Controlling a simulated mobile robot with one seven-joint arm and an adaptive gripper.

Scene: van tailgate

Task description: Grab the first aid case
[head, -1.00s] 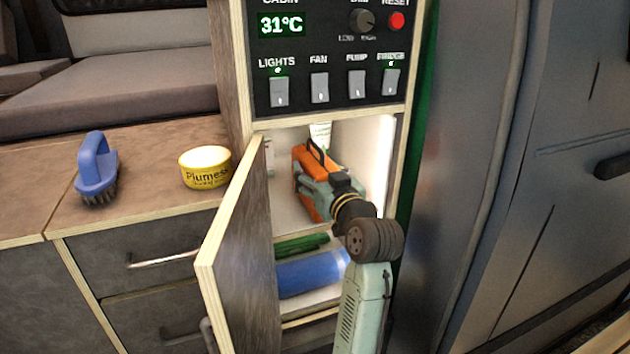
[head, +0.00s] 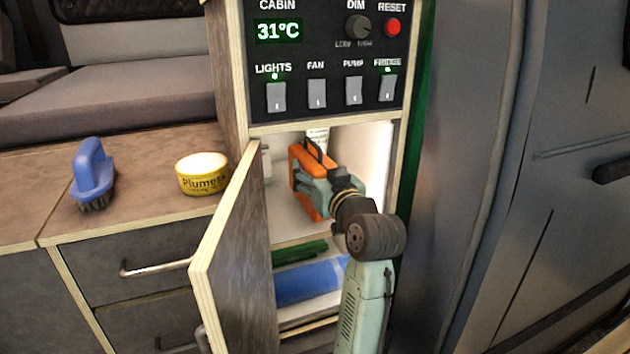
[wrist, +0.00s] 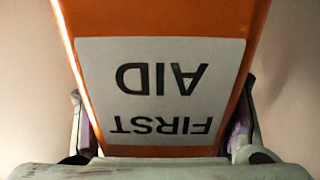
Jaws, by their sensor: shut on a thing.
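The orange first aid case (head: 301,163) with a dark handle on top stands in the open cupboard, on its upper shelf. My gripper (head: 321,186) reaches in from the front right and is shut on the case. In the wrist view the case (wrist: 160,20) fills the middle, with its white "FIRST AID" label upside down. The fingers of my gripper (wrist: 165,135) lie along both sides of the case near its label end. My arm hides part of the case's right side in the head view.
The cupboard door (head: 232,258) stands open on the left. A green item (head: 300,253) and a blue item (head: 310,282) lie on the lower shelf. A switch panel (head: 325,60) is above. A blue brush (head: 93,173) and yellow tin (head: 203,174) sit on the left counter.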

